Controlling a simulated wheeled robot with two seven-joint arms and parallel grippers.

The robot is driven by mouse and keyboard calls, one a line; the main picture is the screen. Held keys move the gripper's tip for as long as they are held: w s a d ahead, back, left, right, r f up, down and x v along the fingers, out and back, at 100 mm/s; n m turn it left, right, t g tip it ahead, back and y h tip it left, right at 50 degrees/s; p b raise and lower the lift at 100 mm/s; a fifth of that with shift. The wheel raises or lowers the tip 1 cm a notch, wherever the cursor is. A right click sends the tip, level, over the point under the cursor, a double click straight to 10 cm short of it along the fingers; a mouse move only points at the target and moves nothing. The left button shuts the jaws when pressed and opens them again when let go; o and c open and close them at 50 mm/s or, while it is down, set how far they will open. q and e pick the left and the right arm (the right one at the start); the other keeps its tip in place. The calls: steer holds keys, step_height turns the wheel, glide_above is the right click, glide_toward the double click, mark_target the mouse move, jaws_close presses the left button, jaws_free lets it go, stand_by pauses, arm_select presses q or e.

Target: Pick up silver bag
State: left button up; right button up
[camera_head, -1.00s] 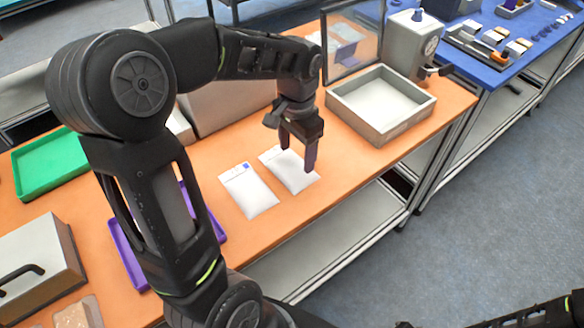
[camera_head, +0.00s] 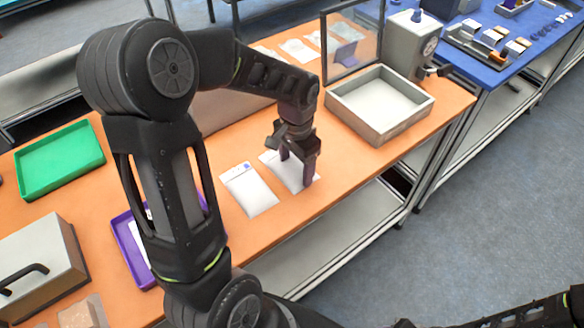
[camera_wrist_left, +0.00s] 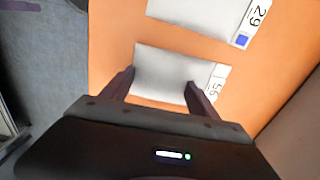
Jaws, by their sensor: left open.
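Two flat, pale silver-white bags lie side by side on the orange table. The right bag (camera_head: 293,181) is under my left gripper (camera_head: 296,169). In the left wrist view this bag (camera_wrist_left: 160,72) has a label reading "56", partly covered by a finger. The left gripper (camera_wrist_left: 160,78) is open, with one finger near each end of the bag and nothing held. Contact with the bag cannot be told. The other bag (camera_head: 252,194) lies to the left, clear of the gripper; in the left wrist view it (camera_wrist_left: 195,12) is labelled "29". My right gripper is not visible.
A grey open box (camera_head: 362,120) stands right of the bags, near a clear panel (camera_head: 352,42) and a grey machine (camera_head: 405,45). A green tray (camera_head: 60,160), a purple tray (camera_head: 122,232) and a lidded box (camera_head: 50,265) are at the left. The table's front edge is close to the bags.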

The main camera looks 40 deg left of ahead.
mark_target(296, 170)
arm_select(q)
steer(key=shift+c, duration=0.2)
jaws_close()
stand_by(0.6)
steer(key=shift+r, duration=0.1)
step_height(296, 170, up, 10)
steer(key=b, duration=0.1)
stand_by(0.3)
stand_by(0.4)
